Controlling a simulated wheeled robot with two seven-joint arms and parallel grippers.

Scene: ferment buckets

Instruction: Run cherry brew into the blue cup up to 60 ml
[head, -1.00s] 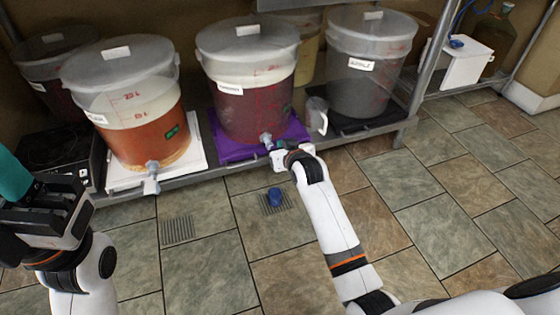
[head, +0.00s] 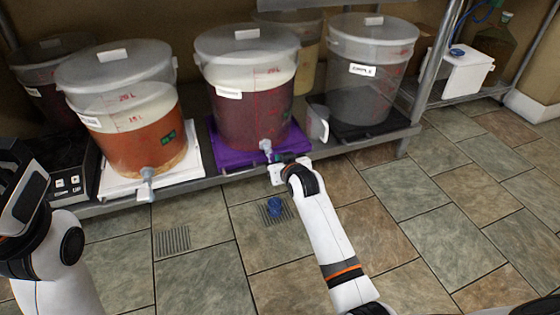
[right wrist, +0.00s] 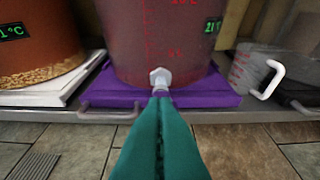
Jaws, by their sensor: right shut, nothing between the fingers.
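A lidded bucket of dark red brew (head: 250,115) stands on a purple mat (head: 222,155) on the shelf; its label is too small to read. Its pale spigot (head: 265,147) sticks out at the front. My right gripper (head: 274,160) is shut and empty right at this spigot. In the right wrist view its teal fingers (right wrist: 160,140) are pressed together, tips just below the spigot (right wrist: 160,77); I cannot tell whether they touch. The small blue cup (head: 275,206) stands on a floor drain below. My left gripper (head: 20,185) is at the left edge, its fingertips out of sight.
An orange-brew bucket (head: 135,125) with its own spigot (head: 147,178) stands left on a white mat. A clear jug (head: 317,122) and a grey bucket (head: 368,85) stand right. A black scale or hotplate (head: 65,165) is at left. The tiled floor in front is open.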

